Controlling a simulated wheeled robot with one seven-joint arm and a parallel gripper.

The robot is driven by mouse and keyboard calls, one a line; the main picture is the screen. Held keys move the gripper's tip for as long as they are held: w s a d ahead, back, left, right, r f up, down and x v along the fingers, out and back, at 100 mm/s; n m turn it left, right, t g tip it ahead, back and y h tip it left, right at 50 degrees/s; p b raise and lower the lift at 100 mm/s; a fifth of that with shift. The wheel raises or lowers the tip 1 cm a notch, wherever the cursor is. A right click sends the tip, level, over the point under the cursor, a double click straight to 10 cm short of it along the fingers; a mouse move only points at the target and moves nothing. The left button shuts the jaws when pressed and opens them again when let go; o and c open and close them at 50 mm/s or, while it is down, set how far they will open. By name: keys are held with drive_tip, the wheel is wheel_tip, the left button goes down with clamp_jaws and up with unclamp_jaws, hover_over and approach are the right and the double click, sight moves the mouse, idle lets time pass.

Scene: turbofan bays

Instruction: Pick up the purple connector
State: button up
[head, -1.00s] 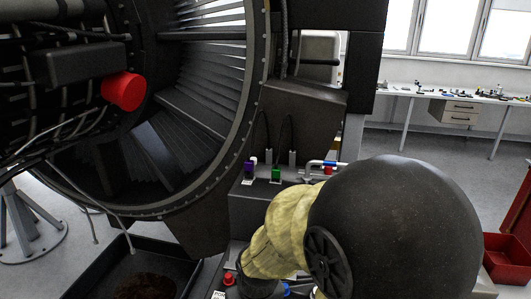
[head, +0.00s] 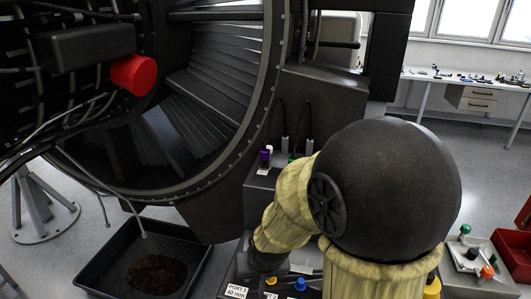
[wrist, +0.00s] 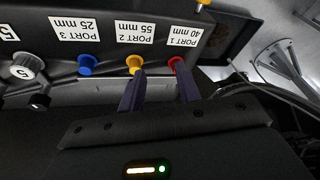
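The purple connector (head: 265,158) stands upright on a dark ledge below the engine casing in the head view, with a small white label in front of it. It is not visible in the wrist view. My gripper (wrist: 160,72) shows in the wrist view with its two dark fingers apart and nothing between them. Its tips are close to a yellow knob (wrist: 134,62) and a red knob (wrist: 176,63) at the panel labelled PORT 1 to PORT 3; I cannot tell if they touch. In the head view my arm hides the fingers.
A blue knob (wrist: 86,64) and a white-and-black knob marked 5 (wrist: 27,66) are beside them. The engine casing (head: 272,85) overhangs the ledge. A black drip tray (head: 100,285) lies at left; a pale tray (head: 462,262) with coloured caps and a red bin (head: 513,250) stand at right.

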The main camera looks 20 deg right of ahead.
drive_tip(key=w+a+r+m+t+p, duration=0.2)
drive_tip(key=w+m+t, duration=0.1)
drive_tip(key=w+m, duration=0.3)
drive_tip(key=w+a+r+m+t+y+p, duration=0.1)
drive_tip(key=w+a+r+m+t+p, duration=0.15)
drive_tip(key=w+m, duration=0.35)
drive_tip(key=w+a+r+m+t+p, duration=0.1)
drive_tip(key=w+a+m+t, duration=0.1)
drive_tip(key=w+m+t, duration=0.4)
drive_tip(key=d+r+m+h+p, duration=0.3)
drive_tip(key=d+r+m+h, duration=0.7)
drive_tip(key=m, duration=1.4)
drive_tip(key=shift+d+r+p, duration=0.35)
drive_tip(key=shift+d+r, duration=0.15)
drive_tip(key=shift+d, duration=0.65)
drive_tip(key=shift+w, duration=0.1)
